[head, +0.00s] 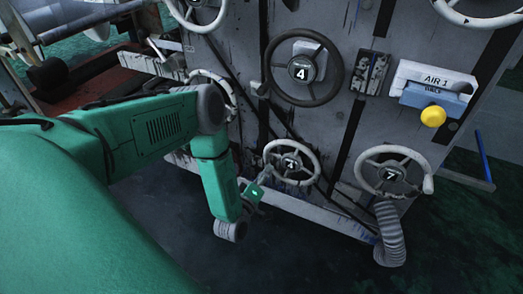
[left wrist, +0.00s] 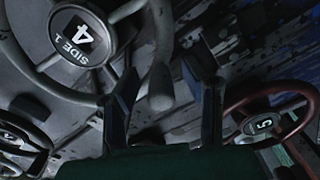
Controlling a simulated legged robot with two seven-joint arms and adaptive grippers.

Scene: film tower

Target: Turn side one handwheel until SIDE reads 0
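The side one handwheel (head: 291,163) is a pale spoked wheel low on the grey panel, with a 4 on its dark hub. In the left wrist view its hub (left wrist: 83,35) reads SIDE 1 and 4, turned on its side. Its crank handle (left wrist: 160,88) points into the space between my fingers. My left gripper (left wrist: 165,105) is open, with its two dark fingers apart on either side of the handle; I cannot tell whether either touches it. In the head view the left gripper (head: 254,191) is at the wheel's lower left. My right gripper is not in view.
A dark handwheel (head: 302,72) reading 4 is above, and a pale wheel (head: 390,174) reading 7 is to the right, over a ribbed hose (head: 389,236). A box marked AIR 1 has a yellow knob (head: 433,116). A red wheel (left wrist: 268,120) shows in the wrist view.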

